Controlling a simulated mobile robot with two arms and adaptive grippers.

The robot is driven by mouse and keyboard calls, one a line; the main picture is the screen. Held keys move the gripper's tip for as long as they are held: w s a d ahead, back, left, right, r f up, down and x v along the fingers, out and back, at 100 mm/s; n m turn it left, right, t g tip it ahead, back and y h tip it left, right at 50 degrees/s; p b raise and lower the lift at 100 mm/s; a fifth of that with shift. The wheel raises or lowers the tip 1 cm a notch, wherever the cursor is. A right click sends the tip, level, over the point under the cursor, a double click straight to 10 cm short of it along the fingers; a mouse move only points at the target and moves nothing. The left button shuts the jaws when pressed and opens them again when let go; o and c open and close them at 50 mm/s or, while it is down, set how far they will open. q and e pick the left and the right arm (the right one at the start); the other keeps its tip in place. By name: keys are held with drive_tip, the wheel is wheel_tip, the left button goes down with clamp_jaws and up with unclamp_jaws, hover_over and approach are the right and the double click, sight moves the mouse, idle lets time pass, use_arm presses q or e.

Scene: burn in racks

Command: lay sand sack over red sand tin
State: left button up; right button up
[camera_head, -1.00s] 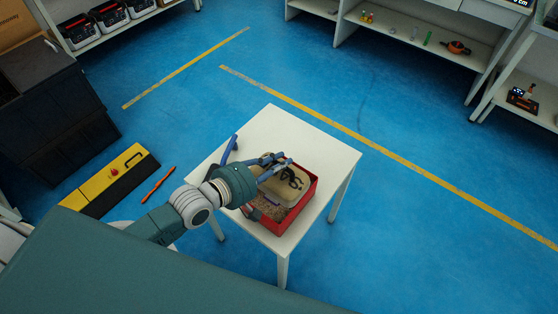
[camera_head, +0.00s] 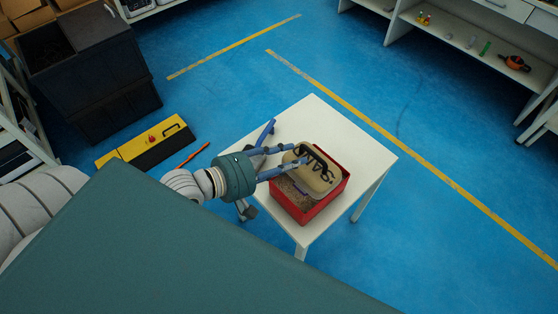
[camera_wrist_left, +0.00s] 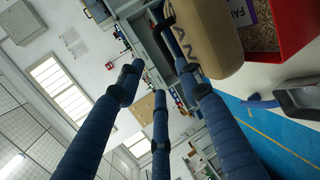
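The tan sand sack (camera_head: 322,178) with dark lettering lies over the back part of the open red sand tin (camera_head: 322,207) on a small white table. Brown sand shows in the tin's near part. My left gripper (camera_head: 296,155) is at the sack's left side, its blue fingers reaching over the sack's edge. In the left wrist view the fingers (camera_wrist_left: 160,75) are spread, with the sack (camera_wrist_left: 210,35) beside the right finger, not between them. The tin (camera_wrist_left: 298,25) and its label show at upper right there. Whether a finger touches the sack is unclear. My right gripper is out of view.
The white table (camera_head: 345,135) has bare top behind and right of the tin. A blue bar (camera_head: 265,133) stands at its left edge. A yellow-and-black case (camera_head: 147,143) and an orange stick (camera_head: 192,155) lie on the blue floor. Shelves stand at the back right.

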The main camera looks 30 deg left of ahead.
use_arm(q)
drive_tip(key=shift+v, duration=1.55)
drive_tip(key=shift+f, duration=0.1)
